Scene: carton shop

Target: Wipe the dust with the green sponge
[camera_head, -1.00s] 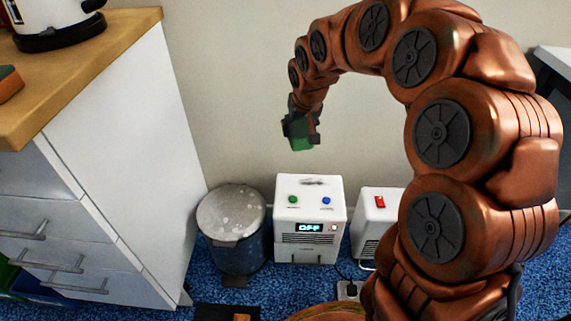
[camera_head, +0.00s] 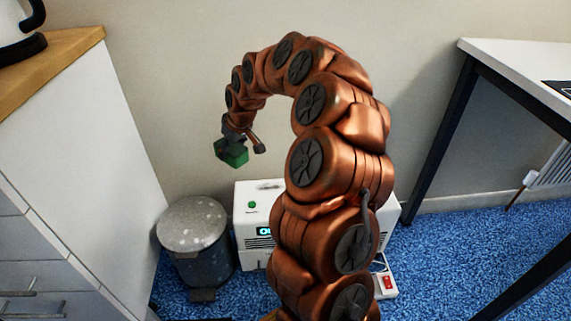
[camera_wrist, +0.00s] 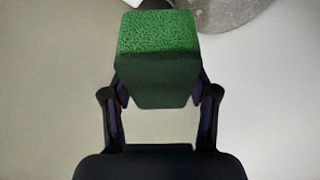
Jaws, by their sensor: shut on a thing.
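My gripper (camera_head: 238,138) is shut on a green sponge (camera_head: 231,153). It holds the sponge in the air above the pedal bin and the white box, touching neither. In the wrist view the sponge (camera_wrist: 157,35) sits between the two fingers, with its rough green face at the far end and a dark side toward the camera. A dark smudge that may be dust (camera_head: 268,187) shows on top of the white box (camera_head: 249,214). My arm hides the right part of this box.
A grey pedal bin (camera_head: 197,255) with a speckled lid stands left of the white box. A white cabinet with a wooden top (camera_head: 60,62) is at the left. A white table (camera_head: 520,68) with dark legs is at the right. A red-switched power strip (camera_head: 386,284) lies on the blue carpet.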

